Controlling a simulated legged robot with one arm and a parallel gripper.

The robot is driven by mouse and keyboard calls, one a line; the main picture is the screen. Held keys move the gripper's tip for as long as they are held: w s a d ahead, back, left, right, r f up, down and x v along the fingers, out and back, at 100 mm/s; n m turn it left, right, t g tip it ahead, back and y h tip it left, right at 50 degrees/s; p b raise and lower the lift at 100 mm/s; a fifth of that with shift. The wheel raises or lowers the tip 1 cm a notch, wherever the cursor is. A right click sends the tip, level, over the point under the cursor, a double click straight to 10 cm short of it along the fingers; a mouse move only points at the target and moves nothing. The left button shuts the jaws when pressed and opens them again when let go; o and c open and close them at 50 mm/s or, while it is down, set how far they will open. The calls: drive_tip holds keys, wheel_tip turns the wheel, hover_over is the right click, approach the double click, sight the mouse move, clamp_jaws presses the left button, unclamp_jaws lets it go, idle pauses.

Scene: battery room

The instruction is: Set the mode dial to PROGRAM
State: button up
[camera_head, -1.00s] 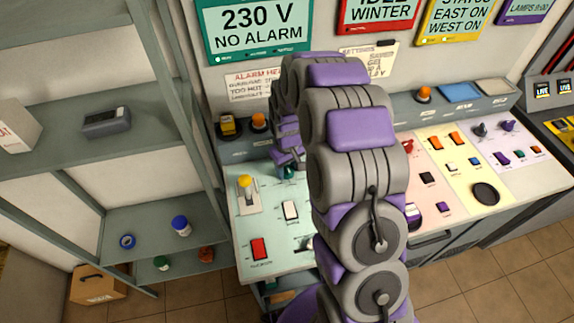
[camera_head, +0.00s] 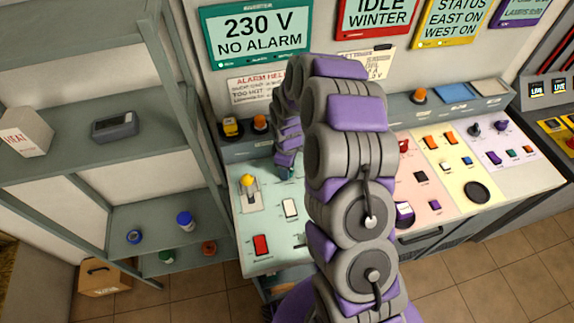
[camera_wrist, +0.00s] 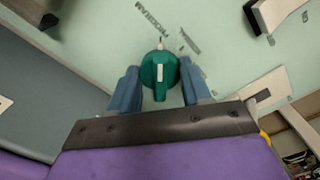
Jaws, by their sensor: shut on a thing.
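In the wrist view the bar lies nearly upright, towards a small light mark above the dial. Upside-down lettering (camera_wrist: 152,18) stands above it; the wording is hard to read. In the head view my gripper (camera_head: 286,165) is at the panel's back part, and my arm hides much of the dial.
A yellow-knobbed lever (camera_head: 248,181), a white switch (camera_head: 290,208) and a red switch (camera_head: 261,245) share the panel. Beacons (camera_head: 260,122) stand behind. A shelf rack (camera_head: 70,160) is at left. Pink, yellow and lilac panels lie right of my arm.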

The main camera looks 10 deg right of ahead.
drive_tip(key=shift+w+r, duration=0.1)
idle(0.3)
drive_tip(key=o, duration=1.1)
drive_tip(key=shift+c, duration=0.2)
wheel_tip(320, 180, up, 17)
drive_tip(key=p, duration=0.1)
drive_tip(key=shift+p, duration=0.4)
drive_tip(key=shift+r, duration=0.1)
